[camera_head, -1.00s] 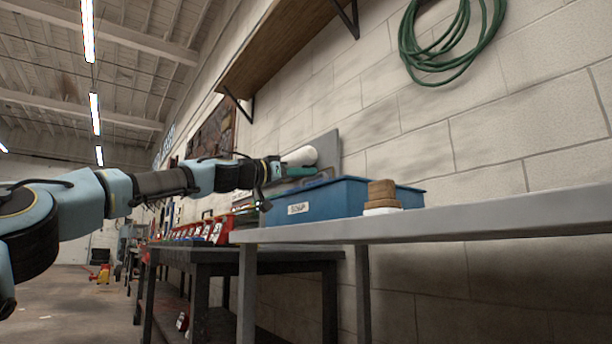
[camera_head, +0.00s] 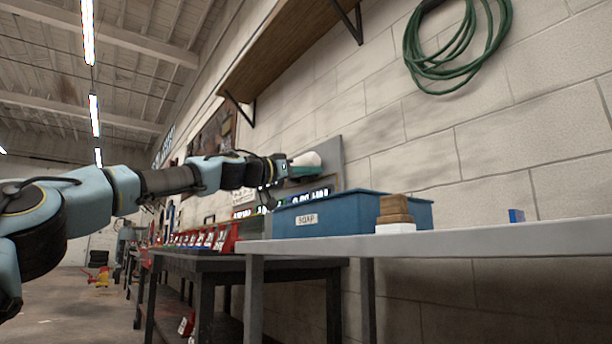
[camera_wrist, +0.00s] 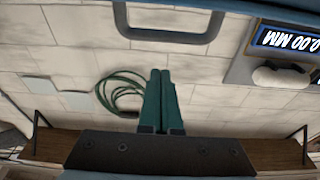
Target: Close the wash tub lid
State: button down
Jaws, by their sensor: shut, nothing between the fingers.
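The blue tub (camera_head: 350,217), with a label reading SOAP, stands on the grey bench top. The head view is too low to show its inside, so I cannot tell how its lid lies. A grey upright panel (camera_head: 332,158) stands behind it; I cannot tell whether this is a lid. A dark U-shaped handle (camera_wrist: 168,34) by a blue edge is at the top of the wrist view. My gripper (camera_head: 318,170) is above the tub's left end, its teal fingers together and empty. Its fingers (camera_wrist: 160,74) point toward the wall in the wrist view, apart from the handle.
A brown block (camera_head: 394,206) on a white base stands before the tub. A digital display (camera_wrist: 285,39) is at the upper right of the wrist view. A wooden shelf (camera_head: 282,40) and green hose (camera_head: 455,65) are on the wall. The bench's right side is mostly clear.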

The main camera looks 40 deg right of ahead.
jog(key=a+f+b, duration=0.1)
jog(key=a+f, duration=0.3)
jog(key=a, duration=0.4)
jog(key=shift+w+a+f, duration=0.2)
jog(key=shift+a+f, duration=0.05)
jog(key=shift+a, duration=0.1)
